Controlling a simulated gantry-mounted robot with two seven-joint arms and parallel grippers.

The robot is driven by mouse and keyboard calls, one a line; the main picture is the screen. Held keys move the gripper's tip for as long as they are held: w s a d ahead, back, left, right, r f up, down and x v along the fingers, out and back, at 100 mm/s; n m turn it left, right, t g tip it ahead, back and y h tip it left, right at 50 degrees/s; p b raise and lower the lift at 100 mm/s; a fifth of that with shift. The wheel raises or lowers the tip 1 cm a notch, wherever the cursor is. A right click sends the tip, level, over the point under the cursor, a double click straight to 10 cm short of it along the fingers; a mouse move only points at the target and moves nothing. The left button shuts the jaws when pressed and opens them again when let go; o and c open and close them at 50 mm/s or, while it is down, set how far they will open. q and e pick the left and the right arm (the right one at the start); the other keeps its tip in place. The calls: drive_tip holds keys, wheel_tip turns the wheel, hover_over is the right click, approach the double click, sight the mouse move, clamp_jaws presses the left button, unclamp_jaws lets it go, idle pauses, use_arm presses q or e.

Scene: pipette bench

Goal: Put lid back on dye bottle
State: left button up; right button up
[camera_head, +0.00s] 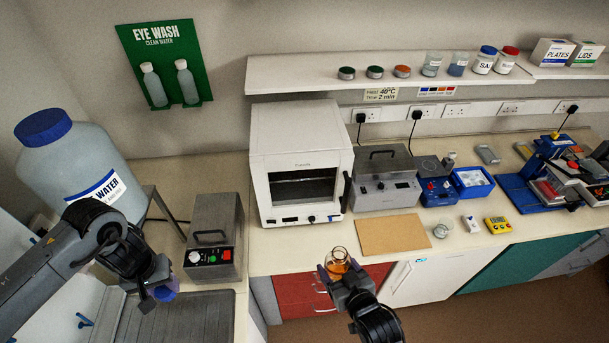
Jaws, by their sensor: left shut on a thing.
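The dye bottle (338,259), a small clear glass bottle with amber-orange contents, shows in the head view just in front of the bench edge. Its glass neck points up and no lid shows on it. My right gripper (338,276) is shut around the bottle's lower part, which is partly hidden. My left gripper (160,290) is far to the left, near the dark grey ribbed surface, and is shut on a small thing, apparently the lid. Purple-blue shows at its fingertips, but the lid is mostly hidden and I cannot make out its shape.
A large blue-capped water bottle (75,165) stands at the left. A grey box with buttons (214,240), a white oven (298,160) and a brown board (392,234) are on the bench (290,238). Between my grippers is a gap in front of red drawers (300,292).

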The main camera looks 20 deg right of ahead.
drive_tip(key=a+r+n+g+y, duration=0.1)
drive_tip(key=a+r+n+y, duration=0.3)
drive_tip(key=a, duration=0.3)
drive_tip(key=w+a+r+n+g+y, duration=0.1)
drive_tip(key=a+r+n+g+y, duration=0.1)
drive_tip(key=a+r, duration=0.4)
drive_tip(key=a+n+y, duration=0.1)
drive_tip(key=a+y, duration=0.1)
drive_tip(key=shift+r+n+y, duration=0.25)
drive_tip(key=shift+n+y, duration=0.05)
drive_tip(key=shift+n, duration=0.1)
drive_tip(key=shift+a, duration=0.1)
drive_tip(key=shift+f, duration=0.1)
use_arm(q)
drive_tip(key=d+r+m, duration=1.3)
drive_tip(key=d+m, duration=0.1)
drive_tip(key=d, duration=0.2)
drive_tip(key=s+d+r+m, duration=0.7)
drive_tip(key=d+r+m, duration=0.3)
drive_tip(key=m, duration=0.7)
drive_tip(key=shift+s+r, duration=0.15)
drive_tip(key=shift+r, duration=0.65)
drive_tip(key=shift+f, duration=0.1)
